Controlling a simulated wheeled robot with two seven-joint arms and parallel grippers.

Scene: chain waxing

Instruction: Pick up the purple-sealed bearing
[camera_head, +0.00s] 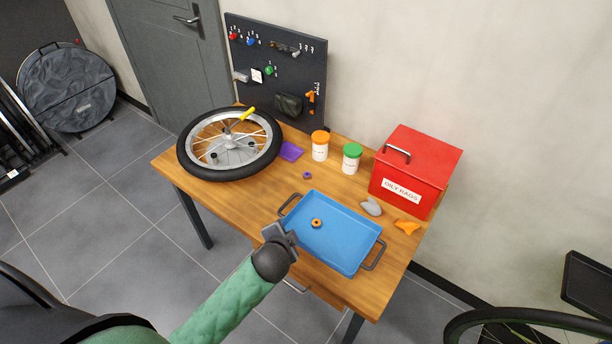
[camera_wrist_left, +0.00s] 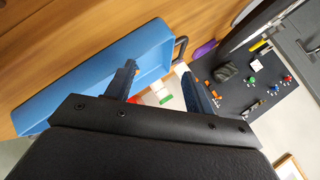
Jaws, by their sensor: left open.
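The purple-sealed bearing (camera_head: 307,175) is a small purple ring lying on the wooden table, behind the blue tray and in front of the white jars. I cannot make it out in the left wrist view. My left gripper (camera_head: 284,234) is open and empty at the tray's near left edge, with the bearing farther back. Its two fingers stand apart in the left wrist view (camera_wrist_left: 163,78). An orange-sealed bearing (camera_head: 316,223) lies inside the blue tray (camera_head: 345,253). My right gripper is not in view.
A spoked wheel (camera_head: 183,163) and a purple item (camera_head: 291,151) lie at the left. An orange-lidded jar (camera_head: 320,150), a green-lidded jar (camera_head: 351,163) and a red box (camera_head: 414,163) stand along the back. A grey item (camera_head: 371,206) and an orange item (camera_head: 407,227) lie right of the tray.

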